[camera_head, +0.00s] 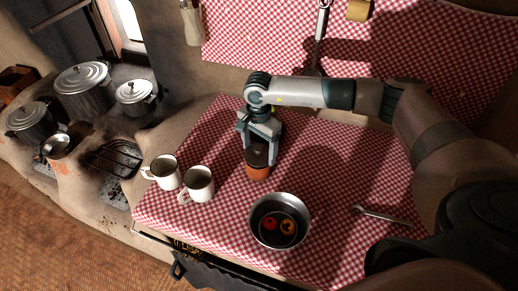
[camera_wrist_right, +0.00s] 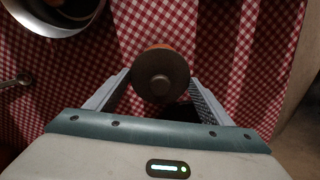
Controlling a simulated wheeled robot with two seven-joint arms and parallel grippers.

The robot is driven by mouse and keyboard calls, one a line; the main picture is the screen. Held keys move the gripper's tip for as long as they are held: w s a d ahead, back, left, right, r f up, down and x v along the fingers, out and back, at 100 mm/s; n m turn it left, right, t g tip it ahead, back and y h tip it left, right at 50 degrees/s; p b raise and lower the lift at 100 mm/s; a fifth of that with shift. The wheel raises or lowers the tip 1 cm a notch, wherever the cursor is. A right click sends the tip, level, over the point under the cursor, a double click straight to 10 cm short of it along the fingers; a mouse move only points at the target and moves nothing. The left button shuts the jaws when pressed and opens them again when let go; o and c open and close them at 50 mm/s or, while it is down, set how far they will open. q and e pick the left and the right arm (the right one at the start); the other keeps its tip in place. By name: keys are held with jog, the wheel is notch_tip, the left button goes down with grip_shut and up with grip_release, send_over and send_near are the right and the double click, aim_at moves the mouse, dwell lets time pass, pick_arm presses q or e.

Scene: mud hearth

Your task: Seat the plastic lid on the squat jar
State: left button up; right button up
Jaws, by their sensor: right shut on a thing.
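The squat jar (camera_head: 257,174) is orange-brown and stands upright on the checked cloth, left of the middle. The plastic lid (camera_head: 257,156) is dark and round, with a central knob that shows in the right wrist view (camera_wrist_right: 160,82). My right gripper (camera_head: 259,153) points down over the jar, shut on the lid with one finger on each side. The lid is at the jar's mouth; I cannot tell whether it touches the rim or is fully level. A sliver of the orange jar (camera_wrist_right: 157,47) shows past the lid's far edge. My left gripper is not in view.
Two white mugs (camera_head: 197,184) stand left of the jar. A metal bowl (camera_head: 255,231) with red and orange items is in front. A spoon (camera_head: 380,216) lies to the right. Lidded pots (camera_head: 82,78) sit on the hearth at left. Cloth between bowl and spoon is clear.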

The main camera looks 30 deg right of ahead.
jog(key=shift+b, duration=0.85)
dwell(1.3)
jog(key=shift+f+b, duration=0.75)
jog(key=shift+b, duration=0.4)
dwell(1.4)
dwell(0.3)
jog(key=o, duration=1.1)
jog(key=shift+o, duration=0.5)
jog(key=shift+r, duration=0.2)
jog(key=shift+r+p, duration=1.1)
jog(key=shift+r, duration=2.25)
